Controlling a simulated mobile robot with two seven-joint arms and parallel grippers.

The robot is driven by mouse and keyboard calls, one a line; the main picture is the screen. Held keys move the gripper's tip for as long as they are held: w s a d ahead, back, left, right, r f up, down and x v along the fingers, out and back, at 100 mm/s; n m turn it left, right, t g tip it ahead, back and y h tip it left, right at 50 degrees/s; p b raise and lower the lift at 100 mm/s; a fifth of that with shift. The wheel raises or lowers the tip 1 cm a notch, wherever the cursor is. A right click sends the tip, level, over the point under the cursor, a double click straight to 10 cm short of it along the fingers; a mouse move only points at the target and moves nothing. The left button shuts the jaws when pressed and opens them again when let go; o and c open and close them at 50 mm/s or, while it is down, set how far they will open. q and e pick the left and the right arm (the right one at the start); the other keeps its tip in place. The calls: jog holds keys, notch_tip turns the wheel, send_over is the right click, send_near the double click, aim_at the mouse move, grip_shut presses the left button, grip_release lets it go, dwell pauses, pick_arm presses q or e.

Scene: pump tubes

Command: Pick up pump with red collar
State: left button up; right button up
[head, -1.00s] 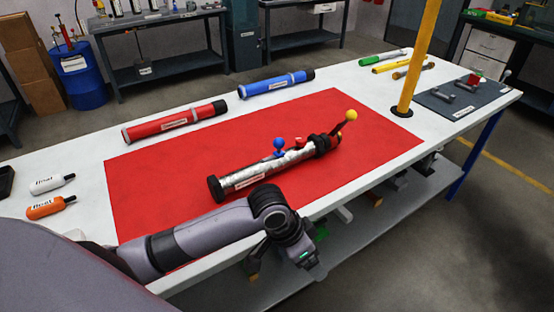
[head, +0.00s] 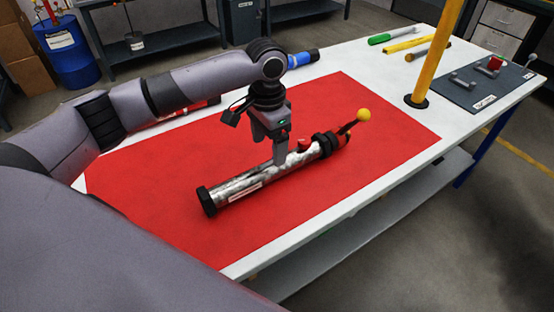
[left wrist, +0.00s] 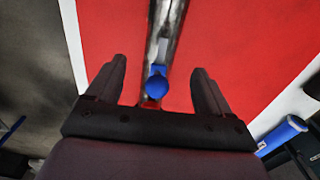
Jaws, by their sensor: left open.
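The silver pump (head: 240,185) lies on its side on the red mat (head: 150,180), with black ends, a red knob (head: 304,144) and a yellow-tipped handle (head: 362,115). A little red shows near its handle end. My left gripper (head: 281,158) points down over the middle of the pump and is open. In the left wrist view its fingers (left wrist: 160,70) stand on either side of the pump (left wrist: 168,30), with the blue knob (left wrist: 156,82) between them. In the head view the gripper hides the blue knob. I cannot tell whether the fingers touch the pump. My right gripper is not in view.
A blue tube (head: 301,60) and a red tube, mostly hidden by my arm, lie behind the mat on the white table (head: 370,70). A yellow post (head: 434,55) stands at the right. A dark board (head: 490,85) with small parts lies beyond it.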

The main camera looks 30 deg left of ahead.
aim_at(268, 165)
pick_arm(q)
jog(key=f, duration=0.6)
jog(key=shift+s+a+f, duration=0.2)
jog(key=shift+f, duration=0.1)
grip_shut()
jog(key=shift+w+r, duration=0.1)
jog(key=shift+r, duration=0.1)
